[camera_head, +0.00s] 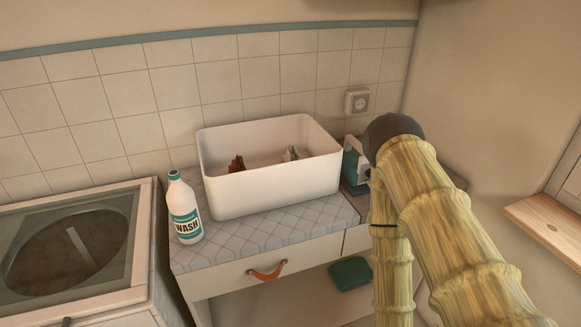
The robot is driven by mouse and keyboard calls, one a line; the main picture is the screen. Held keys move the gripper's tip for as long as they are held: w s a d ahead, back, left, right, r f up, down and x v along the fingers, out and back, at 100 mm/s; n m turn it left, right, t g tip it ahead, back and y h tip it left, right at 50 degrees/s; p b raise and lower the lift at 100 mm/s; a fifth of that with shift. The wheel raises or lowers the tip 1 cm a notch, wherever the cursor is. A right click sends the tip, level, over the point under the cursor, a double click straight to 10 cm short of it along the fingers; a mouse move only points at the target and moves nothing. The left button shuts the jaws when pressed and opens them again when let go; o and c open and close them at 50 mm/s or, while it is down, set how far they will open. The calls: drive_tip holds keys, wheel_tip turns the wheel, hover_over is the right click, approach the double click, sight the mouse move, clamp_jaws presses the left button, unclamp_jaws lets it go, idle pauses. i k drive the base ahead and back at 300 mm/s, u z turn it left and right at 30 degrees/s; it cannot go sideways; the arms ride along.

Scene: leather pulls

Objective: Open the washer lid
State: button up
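The washer (155,262) stands at the lower left, cut off by the picture's edge. Its lid (118,205) lies flat on top and looks shut: a framed, see-through panel with a dark round opening below it. A pale strip shows on or through the panel. A small dark piece sits at the washer's front edge, too small to make out. My arm rises at the right, well away from the washer, with its bend in front of the wall corner. My gripper is out of the picture.
A white bottle marked WASH (185,212) stands on the counter (300,229) beside the washer. A large white bin (275,190) holds small red and pale things. Below is a drawer with a leather pull (267,271). A wooden ledge (545,228) juts out at right.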

sight(64, 312)
drive_tip(key=z, duration=1)
drive_tip(key=k, duration=0.7)
drive_tip(key=u, duration=0.95)
drive_tip(key=i, duration=0.5)
drive_tip(key=u, duration=1.45)
